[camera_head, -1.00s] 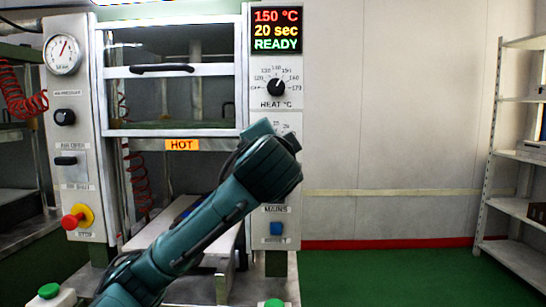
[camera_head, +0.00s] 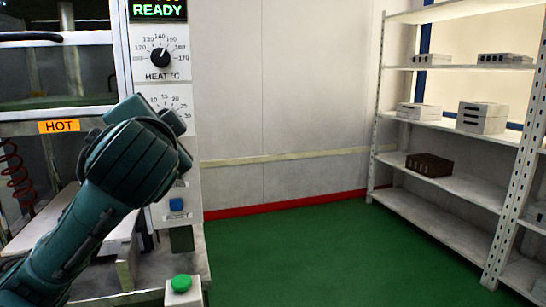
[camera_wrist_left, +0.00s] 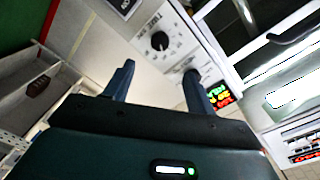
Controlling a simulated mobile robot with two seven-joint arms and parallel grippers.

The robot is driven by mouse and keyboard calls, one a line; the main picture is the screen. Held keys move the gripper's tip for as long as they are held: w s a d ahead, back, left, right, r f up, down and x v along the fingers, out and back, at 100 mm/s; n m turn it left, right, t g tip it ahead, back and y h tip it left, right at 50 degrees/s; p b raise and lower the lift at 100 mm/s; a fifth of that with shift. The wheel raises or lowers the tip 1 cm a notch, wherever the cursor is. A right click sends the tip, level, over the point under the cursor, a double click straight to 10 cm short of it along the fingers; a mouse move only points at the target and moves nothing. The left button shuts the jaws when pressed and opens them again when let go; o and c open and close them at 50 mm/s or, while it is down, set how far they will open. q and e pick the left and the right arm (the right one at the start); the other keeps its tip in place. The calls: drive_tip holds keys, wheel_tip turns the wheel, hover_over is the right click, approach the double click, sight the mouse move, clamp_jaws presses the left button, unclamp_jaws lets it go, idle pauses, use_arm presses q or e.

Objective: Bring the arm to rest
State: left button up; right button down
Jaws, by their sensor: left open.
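My left arm, dark teal, rises from the lower left in the head view, its thick rounded joint in front of the press's control panel (camera_head: 160,85). The head view does not clearly show its fingers. In the left wrist view my left gripper (camera_wrist_left: 158,85) is open, with two dark fingers apart and nothing between them. My right gripper is in neither view.
The press's window frame (camera_head: 60,113) with a HOT label (camera_head: 59,127) is at left. A green button on a white box (camera_head: 182,289) stands at the bottom. A white shelf rack (camera_head: 450,124) with grey blocks and a brown block (camera_head: 429,164) is at right. Green floor (camera_head: 310,260) lies clear between.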

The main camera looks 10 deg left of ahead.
use_arm(q)
drive_tip(key=w+d+f+m+g+h+p, duration=0.1)
drive_tip(key=w+d+f+h, duration=0.2)
drive_tip(key=f, duration=0.7)
drive_tip(key=d+f+m+h+p, duration=0.1)
drive_tip(key=d+f+h, duration=0.25)
drive_tip(key=f, duration=0.55)
drive_tip(key=w+d+f+m+g+h+p, duration=0.1)
drive_tip(key=w+d+f+h+p, duration=0.3)
drive_tip(key=f, duration=0.6)
drive_tip(key=s+d+f+n+g+h, duration=0.1)
drive_tip(key=s+d+f+n, duration=0.1)
drive_tip(key=s+f, duration=0.8)
drive_tip(key=s+d+f+n+g+h, duration=0.1)
drive_tip(key=s+f+n, duration=0.2)
drive_tip(key=s+f, duration=0.7)
drive_tip(key=s, duration=0.3)
drive_tip(key=shift+d+f+p, duration=0.35)
drive_tip(key=shift+d, duration=0.05)
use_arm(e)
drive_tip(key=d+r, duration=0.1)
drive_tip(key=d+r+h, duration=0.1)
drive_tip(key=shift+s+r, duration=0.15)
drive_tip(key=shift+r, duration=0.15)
